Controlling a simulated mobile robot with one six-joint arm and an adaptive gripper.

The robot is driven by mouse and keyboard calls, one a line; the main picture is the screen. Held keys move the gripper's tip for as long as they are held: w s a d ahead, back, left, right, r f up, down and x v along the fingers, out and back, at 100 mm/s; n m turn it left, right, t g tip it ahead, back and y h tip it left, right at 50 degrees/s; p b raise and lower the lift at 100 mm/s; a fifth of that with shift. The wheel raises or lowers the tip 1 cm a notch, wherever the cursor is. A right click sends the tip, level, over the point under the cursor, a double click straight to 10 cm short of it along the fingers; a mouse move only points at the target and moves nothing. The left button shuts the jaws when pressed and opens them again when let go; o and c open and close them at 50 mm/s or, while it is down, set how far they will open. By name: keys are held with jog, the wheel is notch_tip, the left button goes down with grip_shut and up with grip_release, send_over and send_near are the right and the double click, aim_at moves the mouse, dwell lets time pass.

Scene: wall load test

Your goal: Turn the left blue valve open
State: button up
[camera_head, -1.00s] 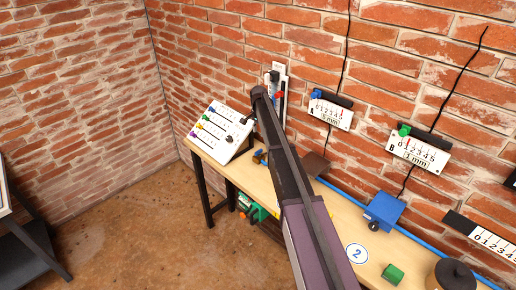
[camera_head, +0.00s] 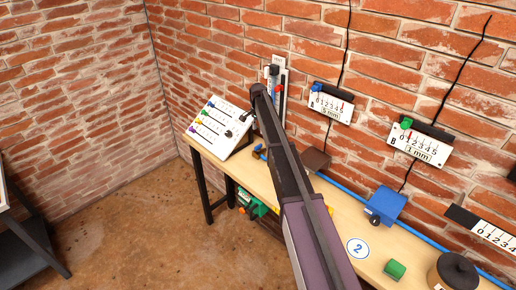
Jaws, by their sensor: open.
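A small blue part (camera_head: 258,150), possibly the left blue valve, sits at the left of the workbench, beside my arm. My arm covers some of the area around it, and it is too small to tell how its handle is turned. A blue box (camera_head: 386,203) with a dark round knob stands further right, by the blue pipe (camera_head: 433,246). My arm reaches up from the bottom across the bench. My gripper cannot be made out; the arm's visible top lies in front of the wall.
A white panel (camera_head: 219,128) with coloured knobs leans at the bench's left end. Gauges A (camera_head: 331,104) and B (camera_head: 419,146) hang on the brick wall. A green block (camera_head: 395,270) and a dark round weight (camera_head: 456,271) stand at the front right.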

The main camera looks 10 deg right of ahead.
aim_at(258, 146)
jog(key=shift+f+b, duration=4.65)
jog(key=shift+f, duration=0.3)
grip_shut()
